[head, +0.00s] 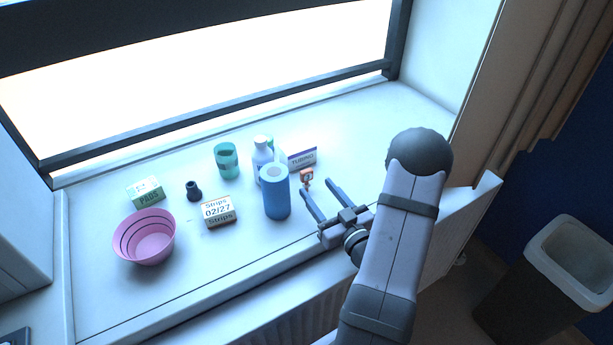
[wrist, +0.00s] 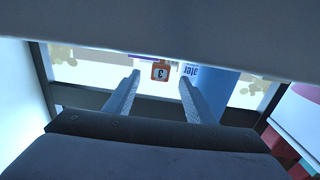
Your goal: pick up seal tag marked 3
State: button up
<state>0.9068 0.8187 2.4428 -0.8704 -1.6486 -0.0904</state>
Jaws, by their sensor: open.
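The seal tag marked 3 (head: 306,174) is a small orange-brown piece with a pale marked face, on the white sill right of the blue cylinder. In the wrist view, the tag (wrist: 160,71) shows its 3 between the fingertips, seemingly just beyond them. My gripper (head: 318,188) is open and empty, low over the sill, its two fingers pointing at the tag from the front right. The fingers also show in the wrist view (wrist: 160,78), spread on either side of the tag. I cannot tell the exact gap to it.
The blue cylinder (head: 276,198) stands close left of the fingers, and a TUBING box (head: 302,157) is behind the tag. A white bottle (head: 262,155), teal cup (head: 227,162), Strips box (head: 218,212), dark bottle (head: 194,190), PADS box (head: 145,193) and pink bowl (head: 146,238) stand further left.

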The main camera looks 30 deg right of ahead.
aim_at(308, 178)
jog(key=shift+w+r+p, duration=0.15)
jog(key=shift+w+p, duration=0.15)
jog(key=shift+w, duration=0.1)
jog(key=shift+w+p, duration=0.85)
jog(key=shift+w, duration=1.3)
jog(key=shift+c, duration=0.3)
jog(key=c, duration=1.1)
